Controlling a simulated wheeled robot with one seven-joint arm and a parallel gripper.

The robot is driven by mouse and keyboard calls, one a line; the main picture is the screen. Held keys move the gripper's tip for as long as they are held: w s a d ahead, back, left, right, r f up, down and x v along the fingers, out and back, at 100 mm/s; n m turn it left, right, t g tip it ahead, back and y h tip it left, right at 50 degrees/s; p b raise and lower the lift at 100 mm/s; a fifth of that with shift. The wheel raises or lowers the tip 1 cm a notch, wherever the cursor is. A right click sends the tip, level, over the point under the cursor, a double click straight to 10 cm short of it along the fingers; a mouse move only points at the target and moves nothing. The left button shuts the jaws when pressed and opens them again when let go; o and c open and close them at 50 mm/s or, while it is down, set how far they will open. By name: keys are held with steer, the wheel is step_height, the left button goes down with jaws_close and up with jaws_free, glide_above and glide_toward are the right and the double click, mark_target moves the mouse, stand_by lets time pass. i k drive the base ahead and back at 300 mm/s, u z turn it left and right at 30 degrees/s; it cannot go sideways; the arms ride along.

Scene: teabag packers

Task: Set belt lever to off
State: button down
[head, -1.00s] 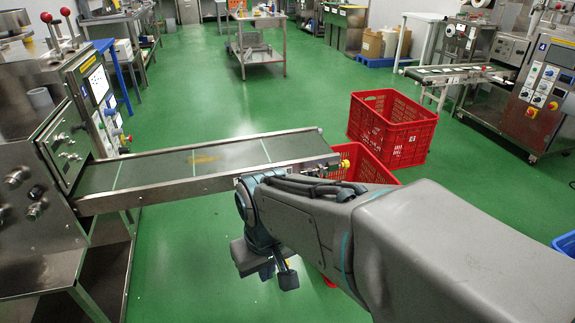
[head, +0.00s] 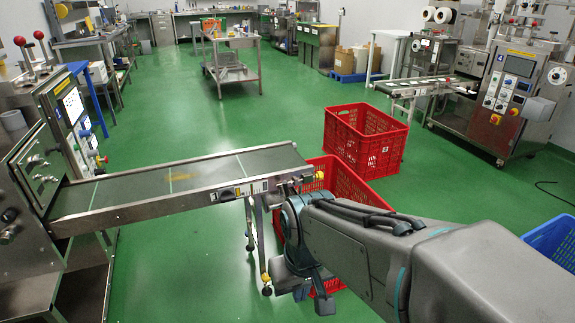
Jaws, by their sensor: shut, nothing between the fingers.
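The conveyor belt (head: 130,196) slopes slightly up to the right from the machine at the left. On its metal side rail a dark handle (head: 228,193) sits beside a small labelled panel (head: 258,187); it looks like the belt lever, but its setting is too small to read.
A yellow knob (head: 319,175) sticks out at the belt's end. A belt leg (head: 262,240) stands left of my gripper. A blue crate (head: 552,240) is at the right. Green floor is clear in front.

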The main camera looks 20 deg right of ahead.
mark_target(286, 195)
steer(key=z, duration=0.3)
steer(key=i, duration=1.1)
steer(key=u, duration=0.85)
